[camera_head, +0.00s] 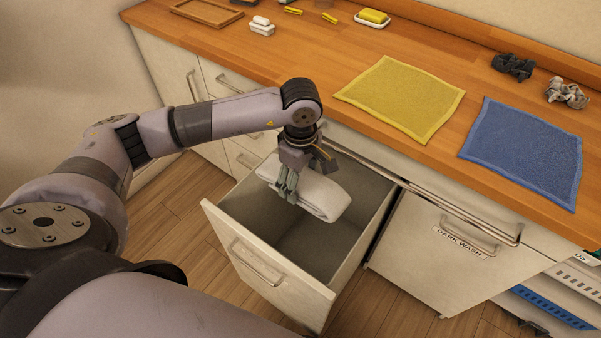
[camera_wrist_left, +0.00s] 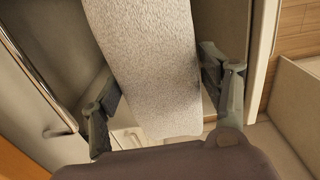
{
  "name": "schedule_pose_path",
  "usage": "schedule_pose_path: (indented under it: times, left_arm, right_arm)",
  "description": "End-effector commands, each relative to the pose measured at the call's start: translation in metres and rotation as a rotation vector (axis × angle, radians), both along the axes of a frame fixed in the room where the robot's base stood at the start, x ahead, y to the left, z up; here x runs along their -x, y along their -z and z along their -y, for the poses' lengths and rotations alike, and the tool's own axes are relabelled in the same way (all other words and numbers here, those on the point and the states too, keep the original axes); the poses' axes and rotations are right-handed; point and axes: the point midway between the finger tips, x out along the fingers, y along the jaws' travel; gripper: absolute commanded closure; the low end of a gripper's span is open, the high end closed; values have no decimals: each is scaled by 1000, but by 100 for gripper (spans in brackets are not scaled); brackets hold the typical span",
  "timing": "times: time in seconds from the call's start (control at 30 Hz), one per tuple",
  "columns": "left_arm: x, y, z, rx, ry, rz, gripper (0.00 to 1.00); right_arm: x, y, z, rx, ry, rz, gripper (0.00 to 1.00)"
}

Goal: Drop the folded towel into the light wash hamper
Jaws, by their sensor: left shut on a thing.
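The folded towel (camera_head: 315,193) is white and hangs in my left gripper (camera_head: 287,192), over the opening of a pulled-out drawer-like hamper (camera_head: 262,278). My left gripper is shut on the towel, its fingers at the towel's left part. In the left wrist view the towel (camera_wrist_left: 152,65) lies between the two fingers (camera_wrist_left: 163,100). The open hamper looks empty where its inside shows; the towel and gripper hide part of it. I see no readable label on it. My right gripper is not in view.
A closed front marked DARK WASH (camera_head: 460,243) is right of the open hamper.

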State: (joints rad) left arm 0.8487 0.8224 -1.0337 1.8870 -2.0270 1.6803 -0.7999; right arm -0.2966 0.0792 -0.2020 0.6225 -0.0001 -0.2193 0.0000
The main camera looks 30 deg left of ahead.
Motion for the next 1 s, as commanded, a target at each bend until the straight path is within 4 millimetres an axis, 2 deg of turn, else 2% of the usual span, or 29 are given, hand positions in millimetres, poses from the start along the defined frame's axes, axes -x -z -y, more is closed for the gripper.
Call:
schedule_pose_path:
  times: [0.03,0.13,0.47,0.5,0.83,1.0]
  left_arm:
    - [1,12,0,0,0,-1,60]
    - [0,23,1,1,1,0,60]
    - [0,28,1,1,2,1,60]
    - [0,28,1,1,2,1,30]
    - [0,28,1,1,2,1,8]
    - [0,28,1,0,2,1,7]
  right_arm:
    - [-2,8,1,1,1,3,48]
    - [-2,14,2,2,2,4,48]
    - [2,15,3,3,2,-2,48]
    - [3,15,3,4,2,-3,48]
    - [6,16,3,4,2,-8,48]
    - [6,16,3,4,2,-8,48]
